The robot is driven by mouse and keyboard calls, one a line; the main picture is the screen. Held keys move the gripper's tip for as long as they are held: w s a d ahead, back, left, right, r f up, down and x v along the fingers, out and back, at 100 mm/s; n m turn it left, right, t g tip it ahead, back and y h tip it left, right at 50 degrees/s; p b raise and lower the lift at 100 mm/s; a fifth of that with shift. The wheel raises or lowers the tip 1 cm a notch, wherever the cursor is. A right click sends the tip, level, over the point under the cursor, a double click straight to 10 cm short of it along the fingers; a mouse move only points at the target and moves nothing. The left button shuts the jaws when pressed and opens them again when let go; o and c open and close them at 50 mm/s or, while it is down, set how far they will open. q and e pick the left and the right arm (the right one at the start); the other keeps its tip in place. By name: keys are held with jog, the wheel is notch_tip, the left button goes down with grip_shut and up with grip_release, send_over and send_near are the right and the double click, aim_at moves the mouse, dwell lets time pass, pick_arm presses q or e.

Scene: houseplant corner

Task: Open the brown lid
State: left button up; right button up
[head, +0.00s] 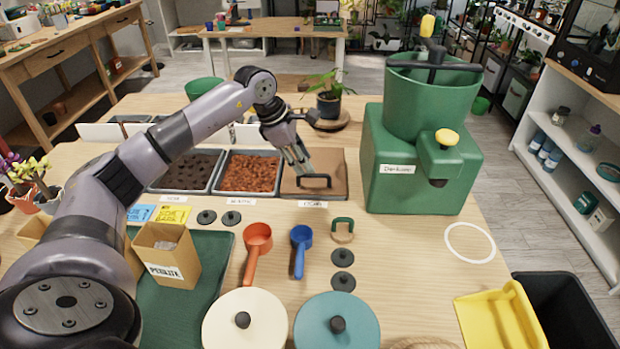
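The brown lid (332,162) lies flat over the right-hand bin in the row at the back of the table. A dark bar handle (316,184) stands along its front part. My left gripper (304,170) reaches in from the upper left and points down over the lid. Its fingertips are just behind the left end of the handle. I cannot tell whether they touch it or how far apart the fingers are. The lid hides the inside of its bin. My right gripper is not in view.
Two open bins, one with dark soil (187,170) and one with reddish-brown chips (249,172), stand left of the lid. A green dispenser (425,180) stands close on the right. A potted plant (328,104) is behind. Scoops (257,240) and round lids (337,325) lie in front.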

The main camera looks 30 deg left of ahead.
aim_at(313, 174)
pick_arm(q)
jog(key=b+x, duration=0.1)
jog(key=x, duration=0.3)
jog(key=shift+w+d+f+b, duration=0.1)
jog(key=shift+f+b, duration=0.15)
jog(key=shift+b, duration=0.1)
grip_shut()
dwell(0.6)
